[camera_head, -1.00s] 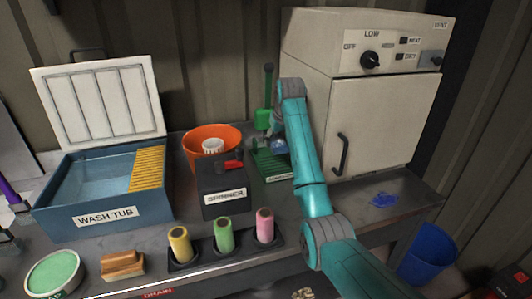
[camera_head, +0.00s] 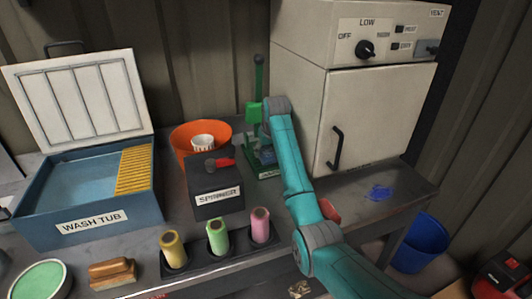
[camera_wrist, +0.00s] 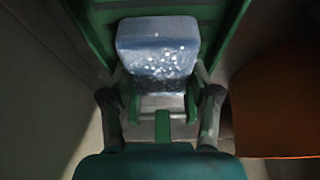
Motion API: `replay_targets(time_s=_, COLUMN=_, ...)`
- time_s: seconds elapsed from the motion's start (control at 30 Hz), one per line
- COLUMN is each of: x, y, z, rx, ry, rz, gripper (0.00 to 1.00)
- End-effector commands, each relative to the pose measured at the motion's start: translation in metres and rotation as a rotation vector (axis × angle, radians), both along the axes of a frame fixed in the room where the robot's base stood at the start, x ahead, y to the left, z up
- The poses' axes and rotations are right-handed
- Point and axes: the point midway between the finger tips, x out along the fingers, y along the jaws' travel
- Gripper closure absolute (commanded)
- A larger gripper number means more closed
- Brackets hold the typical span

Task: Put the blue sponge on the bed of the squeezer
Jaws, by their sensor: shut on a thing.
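The blue sponge (camera_wrist: 158,48) is pale blue with white specks and lies between the fingers of my gripper (camera_wrist: 160,85) in the wrist view. My gripper is shut on it. Behind and below the sponge is the green bed of the squeezer (camera_wrist: 215,18). In the head view the green squeezer (camera_head: 254,113) stands between the spinner and the white cabinet, with its lever upright. A bit of the blue sponge (camera_head: 267,156) shows low over the bed, partly hidden by my arm. I cannot tell whether it touches the bed.
The spinner (camera_head: 216,197) and orange bucket (camera_head: 185,136) stand close to the squeezer's left. The white cabinet (camera_head: 375,120) rises close on its right. A wash tub (camera_head: 105,220) is at left, and several coloured rolls stand in front. A blue patch (camera_head: 379,193) lies on the bench at right.

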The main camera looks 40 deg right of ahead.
Motion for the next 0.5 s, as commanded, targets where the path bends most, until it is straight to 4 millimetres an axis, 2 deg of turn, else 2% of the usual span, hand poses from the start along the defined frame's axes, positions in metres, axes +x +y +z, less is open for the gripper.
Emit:
replay_targets(time_s=0.1, x=0.0003, y=-0.0002, z=-0.0086, rx=-0.001, ry=-0.002, rz=0.000, gripper=0.66)
replay_targets(time_s=0.4, x=0.0002, y=0.0000, z=-0.0106, rx=0.000, ry=-0.001, rz=0.000, gripper=0.66)
replay_targets(time_s=0.43, x=0.0003, y=-0.0001, z=-0.0102, rx=-0.001, ry=-0.002, rz=0.000, gripper=0.31)
replay_targets(time_s=0.5, x=0.0002, y=-0.0001, z=-0.0101, rx=-0.001, ry=-0.002, rz=0.000, gripper=0.14)
